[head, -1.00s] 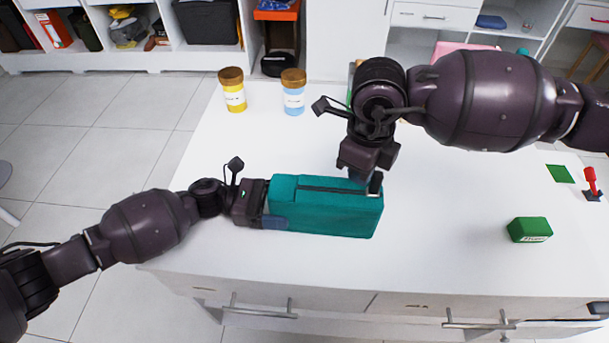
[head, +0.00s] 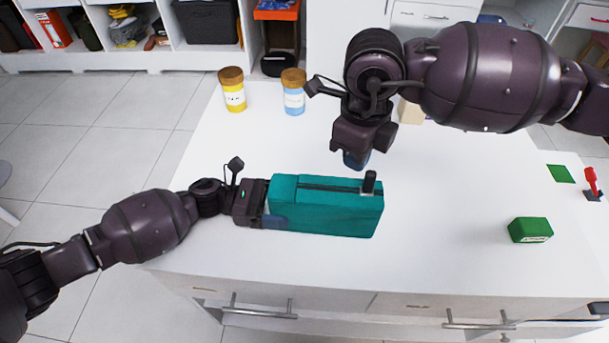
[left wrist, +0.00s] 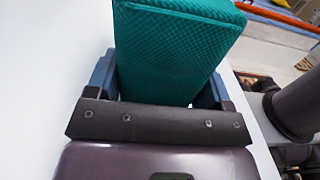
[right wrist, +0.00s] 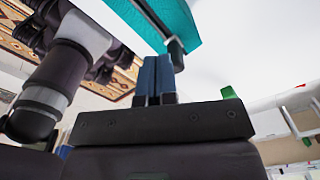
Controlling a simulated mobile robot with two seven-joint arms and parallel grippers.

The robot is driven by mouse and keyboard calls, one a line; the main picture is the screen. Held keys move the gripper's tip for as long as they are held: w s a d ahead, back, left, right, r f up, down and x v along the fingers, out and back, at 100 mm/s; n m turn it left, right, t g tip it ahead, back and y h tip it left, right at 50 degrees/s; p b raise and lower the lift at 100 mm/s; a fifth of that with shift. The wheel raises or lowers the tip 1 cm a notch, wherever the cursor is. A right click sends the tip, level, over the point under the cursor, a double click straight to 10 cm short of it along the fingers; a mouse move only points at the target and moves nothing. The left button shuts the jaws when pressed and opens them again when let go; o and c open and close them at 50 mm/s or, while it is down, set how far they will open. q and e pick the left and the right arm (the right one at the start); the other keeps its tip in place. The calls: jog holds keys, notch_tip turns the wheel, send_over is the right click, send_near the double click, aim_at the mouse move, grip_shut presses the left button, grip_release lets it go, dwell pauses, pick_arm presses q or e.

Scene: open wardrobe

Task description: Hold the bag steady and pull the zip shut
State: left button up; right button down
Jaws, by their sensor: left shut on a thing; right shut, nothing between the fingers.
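The teal bag (head: 325,213) lies on the white table, with a dark zip line along its top. The black zip pull (head: 369,182) stands up near the right end of that line. My left gripper (head: 272,208) is shut on the bag's left end; the left wrist view shows the bag (left wrist: 175,50) between its fingers. My right gripper (head: 356,160) is shut and empty, above and behind the bag, apart from the pull. In the right wrist view its closed blue fingertips (right wrist: 157,62) appear close to the dark pull (right wrist: 176,52) at the bag's edge (right wrist: 150,18).
A yellow jar (head: 233,92) and a blue-white jar (head: 293,95) stand at the back left. A green box (head: 530,230) sits at the right, with a green square (head: 560,174) and a red-handled object (head: 591,183) beyond it. The table between bag and box is clear.

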jog(key=shift+r, duration=2.15)
jog(key=shift+r, duration=0.1)
